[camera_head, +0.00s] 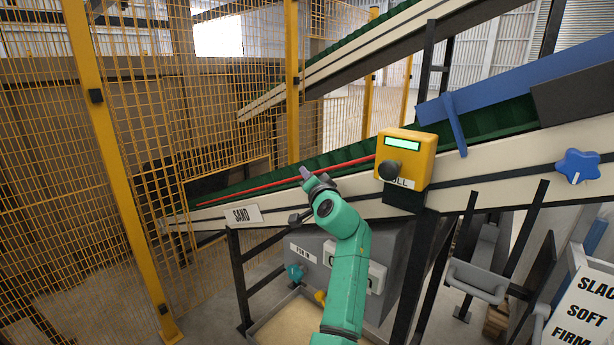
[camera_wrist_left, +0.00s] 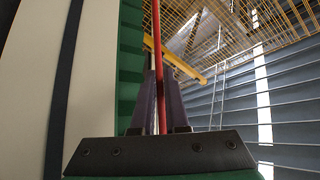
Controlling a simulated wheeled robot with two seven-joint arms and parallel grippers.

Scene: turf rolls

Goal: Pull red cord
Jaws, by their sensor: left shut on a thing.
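The red cord (camera_head: 250,189) runs as a straight slanting line along the near side of the green conveyor belt, from the lower left up to the yellow box. My left gripper (camera_head: 306,174) is at the cord, about midway along it. In the left wrist view the red cord (camera_wrist_left: 166,62) passes between the two dark fingers of my left gripper (camera_wrist_left: 162,85), which are shut on it. My right gripper is in neither view.
A yellow box (camera_head: 409,155) with a green display and dark knob sits on the conveyor's side rail (camera_head: 445,190). A blue star knob (camera_head: 577,166) is at the right. A yellow mesh fence (camera_head: 150,110) stands at the left. A grey cabinet (camera_head: 395,245) is under the conveyor.

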